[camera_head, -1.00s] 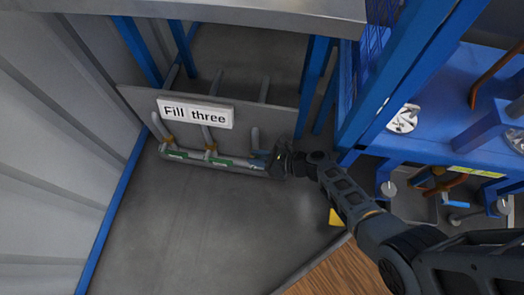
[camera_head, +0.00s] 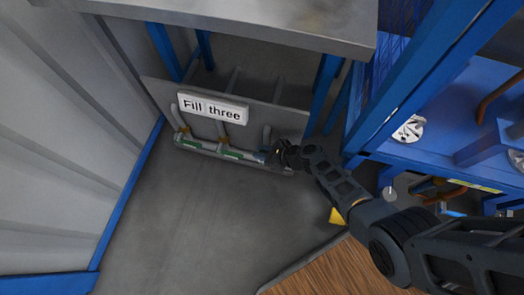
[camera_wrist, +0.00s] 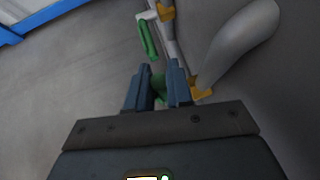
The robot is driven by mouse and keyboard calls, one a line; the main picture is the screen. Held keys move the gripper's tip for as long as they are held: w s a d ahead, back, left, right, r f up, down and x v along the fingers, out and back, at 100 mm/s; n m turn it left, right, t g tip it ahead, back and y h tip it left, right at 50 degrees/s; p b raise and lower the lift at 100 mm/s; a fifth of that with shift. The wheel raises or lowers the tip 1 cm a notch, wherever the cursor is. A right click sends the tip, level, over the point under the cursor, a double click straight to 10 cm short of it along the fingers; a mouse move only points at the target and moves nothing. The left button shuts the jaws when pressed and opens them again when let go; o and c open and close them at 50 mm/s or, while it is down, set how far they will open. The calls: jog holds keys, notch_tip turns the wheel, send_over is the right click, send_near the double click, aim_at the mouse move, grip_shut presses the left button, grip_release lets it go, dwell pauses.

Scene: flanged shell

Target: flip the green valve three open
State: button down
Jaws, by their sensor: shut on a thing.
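A grey pipe rack under the "Fill three" sign (camera_head: 213,106) carries green valve handles along its bottom pipe. The left green handle (camera_head: 191,146) and the middle green handle (camera_head: 233,155) lie along the pipe. My gripper (camera_head: 272,155) is at the pipe's right end and hides most of the handle there. In the wrist view, my gripper (camera_wrist: 160,80) is shut on a green handle (camera_wrist: 159,85), which shows between the fingers near an orange collar (camera_wrist: 201,93). Another green handle (camera_wrist: 147,38) on a white valve stem is farther up, apart from the fingers.
A grey table top (camera_head: 240,22) overhangs the rack on blue legs. A blue rack (camera_head: 450,110) with pipework stands to the right, close to my arm. Bare grey floor (camera_head: 210,220) lies in front of the pipes.

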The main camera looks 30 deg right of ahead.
jog(key=c, duration=1.1)
grip_release()
jog(key=shift+w, duration=0.1)
jog(key=shift+o, duration=0.2)
jog(key=shift+f, duration=0.15)
